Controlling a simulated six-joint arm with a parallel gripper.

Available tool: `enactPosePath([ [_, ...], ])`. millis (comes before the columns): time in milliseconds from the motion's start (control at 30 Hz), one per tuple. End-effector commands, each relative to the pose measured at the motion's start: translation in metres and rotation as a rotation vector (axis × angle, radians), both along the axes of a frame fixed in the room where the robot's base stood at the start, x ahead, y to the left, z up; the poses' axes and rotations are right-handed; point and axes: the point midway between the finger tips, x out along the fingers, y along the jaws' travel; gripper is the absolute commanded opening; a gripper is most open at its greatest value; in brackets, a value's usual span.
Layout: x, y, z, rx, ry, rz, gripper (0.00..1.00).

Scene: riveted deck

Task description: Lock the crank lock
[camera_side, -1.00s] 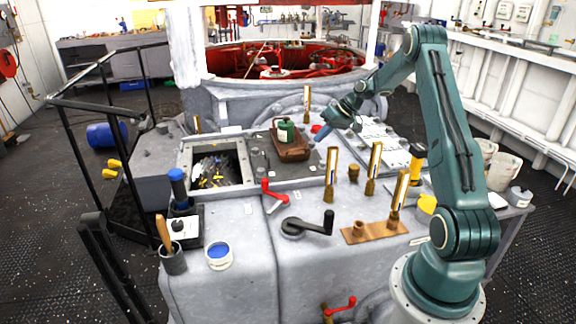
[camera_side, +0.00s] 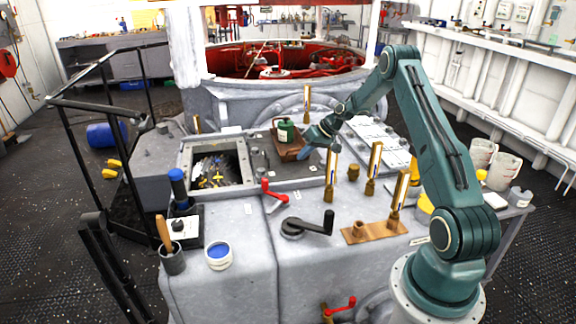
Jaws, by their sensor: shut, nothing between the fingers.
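An open hatch (camera_side: 238,183) lies left. A blue paint tub (camera_side: 218,256) and brush cup (camera_side: 173,262) stand at front left.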

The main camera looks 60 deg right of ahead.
Motion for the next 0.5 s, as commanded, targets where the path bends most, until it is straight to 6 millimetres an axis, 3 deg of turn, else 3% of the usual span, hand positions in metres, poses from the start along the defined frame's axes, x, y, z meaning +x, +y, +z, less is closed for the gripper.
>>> enactPosePath([
  [500, 0.044, 0.021, -0.066, 0.0, 0.0, 0.002, 0.0],
])
